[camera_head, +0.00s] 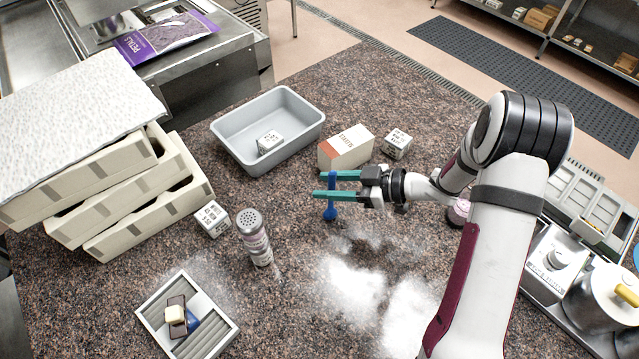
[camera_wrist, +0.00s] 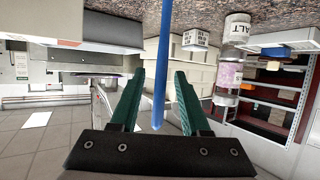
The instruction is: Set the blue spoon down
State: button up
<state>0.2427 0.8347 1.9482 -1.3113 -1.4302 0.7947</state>
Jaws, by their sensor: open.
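The blue spoon (camera_head: 330,212) is in the middle of the speckled counter (camera_head: 300,300) in the head view, bowl end down and handle up by my gripper (camera_head: 316,184). My gripper is open, its two green fingers pointing left. In the wrist view the blue handle (camera_wrist: 160,80) runs upright between the two green fingers (camera_wrist: 160,72), with a gap on both sides. The bowl is out of the wrist view. I cannot tell whether the bowl touches the counter.
A grey bin (camera_head: 225,128) holding a printed cube stands behind left. A carton (camera_head: 346,148) and another cube (camera_head: 397,143) stand just behind my gripper. A shaker (camera_head: 254,238) and a divided tray (camera_head: 222,338) are at left front. White powder (camera_head: 352,290) covers the counter in front.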

jog(key=v, duration=1)
jog(key=w+d+r+m+t+h, duration=0.55)
jog(key=w+r+t+h, duration=0.2)
jog(key=w, duration=0.25)
jog(key=s+d+r+m+g+h, duration=0.2)
jog(key=s+d+r+m+h, duration=0.1)
jog(key=s+d+m+h, duration=0.45)
jog(key=s+a+f+m+g+y, duration=0.1)
jog(key=s+a+m+g, duration=0.1)
jog(key=s, duration=0.7)
jog(key=s+a+m+g+y, duration=0.1)
jog(key=s+a+m+g, duration=0.2)
jog(key=s+a, duration=0.4)
jog(key=s+a+f+m+g+y, duration=0.1)
jog(key=s+a, duration=0.4)
jog(key=s, duration=0.7)
jog(key=m+g, duration=0.1)
jog(key=g, duration=0.1)
jog(key=shift+s+f+m+g+y, duration=0.15)
jog(key=shift+f+m+g+y, duration=0.15)
jog(key=shift+f+m+g, duration=0.1)
